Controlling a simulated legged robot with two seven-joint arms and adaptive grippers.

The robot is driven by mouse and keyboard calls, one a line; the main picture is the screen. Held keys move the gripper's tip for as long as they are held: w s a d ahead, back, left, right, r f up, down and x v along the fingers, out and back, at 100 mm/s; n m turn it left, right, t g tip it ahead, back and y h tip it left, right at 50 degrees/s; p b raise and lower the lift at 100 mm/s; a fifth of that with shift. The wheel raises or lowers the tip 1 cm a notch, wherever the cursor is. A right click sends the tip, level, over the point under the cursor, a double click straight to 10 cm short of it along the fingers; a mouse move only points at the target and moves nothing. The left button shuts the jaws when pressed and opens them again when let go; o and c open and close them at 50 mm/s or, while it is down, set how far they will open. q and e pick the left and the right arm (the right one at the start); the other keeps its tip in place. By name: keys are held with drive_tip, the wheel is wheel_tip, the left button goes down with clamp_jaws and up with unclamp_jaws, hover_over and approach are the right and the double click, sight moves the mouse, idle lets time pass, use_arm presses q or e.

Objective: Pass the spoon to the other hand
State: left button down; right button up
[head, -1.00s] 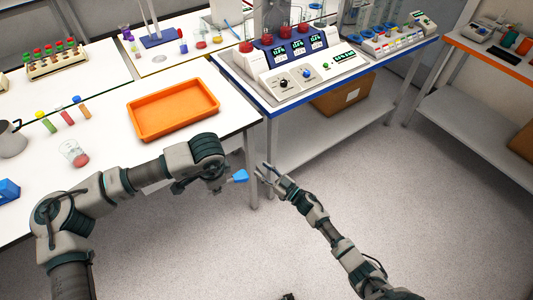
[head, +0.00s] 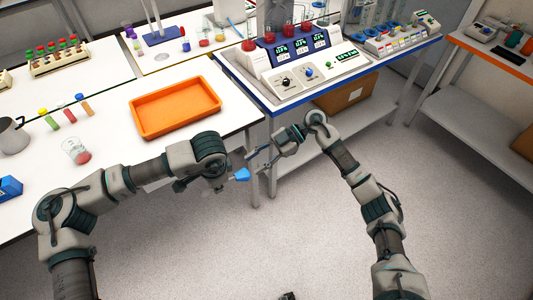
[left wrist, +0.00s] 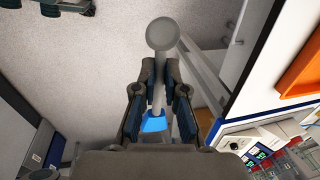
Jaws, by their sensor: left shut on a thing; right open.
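The spoon is in my left gripper (left wrist: 160,92). In the left wrist view, the spoon (left wrist: 160,35) has a round grey end at the top, a thin shaft between the fingers and a blue part below. In the head view its blue part (head: 241,174) sticks out right of my left gripper (head: 224,181); the round end is not clear there. My left gripper is shut on the shaft. My right gripper (head: 261,164) is open and empty, its fingers just right of the blue part. Whether they touch it cannot be told.
An orange tray (head: 138,122) lies on the white table (head: 110,130) behind my left arm. A beaker (head: 75,151) stands near that table's front edge. A blue-edged bench (head: 300,105) with an instrument (head: 290,72) is behind my right gripper. The floor (head: 280,240) in front is clear.

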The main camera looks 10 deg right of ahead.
use_arm(q)
drive_tip(key=shift+a, duration=0.1)
use_arm(e)
drive_tip(key=x, duration=0.8)
clamp_jaws()
use_arm(q)
drive_tip(key=c, duration=1.1)
unclamp_jaws()
drive_tip(key=shift+c, duration=0.2)
